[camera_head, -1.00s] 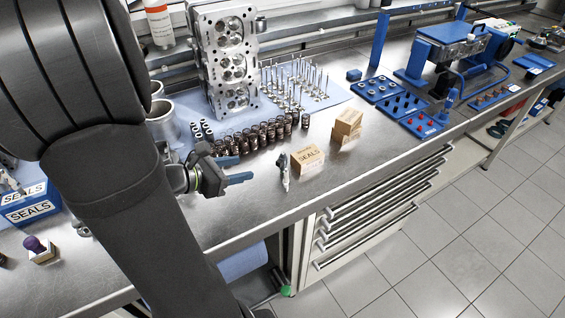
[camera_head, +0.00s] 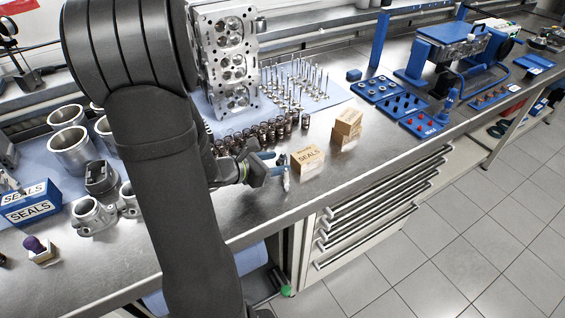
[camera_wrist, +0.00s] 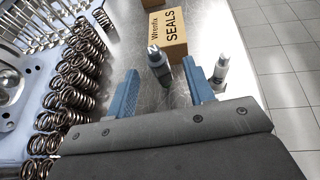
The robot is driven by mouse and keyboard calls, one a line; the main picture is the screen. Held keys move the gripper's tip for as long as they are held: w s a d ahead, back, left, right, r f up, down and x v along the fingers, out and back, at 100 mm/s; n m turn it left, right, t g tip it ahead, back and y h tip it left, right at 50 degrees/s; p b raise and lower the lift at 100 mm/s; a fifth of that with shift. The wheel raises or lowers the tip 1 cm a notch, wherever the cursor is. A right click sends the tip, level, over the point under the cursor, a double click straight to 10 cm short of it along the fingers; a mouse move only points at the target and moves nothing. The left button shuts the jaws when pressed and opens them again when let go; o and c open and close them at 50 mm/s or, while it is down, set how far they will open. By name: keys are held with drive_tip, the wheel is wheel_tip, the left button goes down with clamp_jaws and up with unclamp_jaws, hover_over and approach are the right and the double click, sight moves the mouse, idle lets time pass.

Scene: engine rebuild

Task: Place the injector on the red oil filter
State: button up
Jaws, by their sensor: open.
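Two small upright metal parts stand near my gripper (camera_wrist: 163,78); I take them for injectors. In the wrist view, one injector, silver-topped with a dark lower body (camera_wrist: 158,62), stands between the tips of my open fingers, with gaps on both sides. The other, pale silver (camera_wrist: 220,72), stands just outside the right finger. In the head view my gripper (camera_head: 274,163) is low over the bench, its blue fingers reaching a pale injector (camera_head: 286,178) and partly hiding the parts there. I cannot make out a red oil filter in any view.
Rows of coil springs (camera_wrist: 75,85) lie to the left. The bench's front edge is close on the right. A blue SEALS bin (camera_head: 30,208) is at far left.

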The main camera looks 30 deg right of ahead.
sight(280, 158)
drive_tip(key=x, duration=0.3)
drive_tip(key=shift+d+f, duration=0.1)
drive_tip(key=shift+d, duration=0.1)
clamp_jaws()
drive_tip(key=shift+r, duration=0.7)
drive_tip(key=r, duration=0.1)
drive_tip(key=s+r, duration=0.1)
drive_tip(key=r, duration=0.1)
drive_tip(key=shift+d+r, duration=0.15)
drive_tip(key=shift+r, duration=0.1)
drive_tip(key=s+d+r, duration=0.3)
drive_tip(key=s+r, duration=0.3)
drive_tip(key=s, duration=0.4)
drive_tip(key=shift+d, duration=0.3)
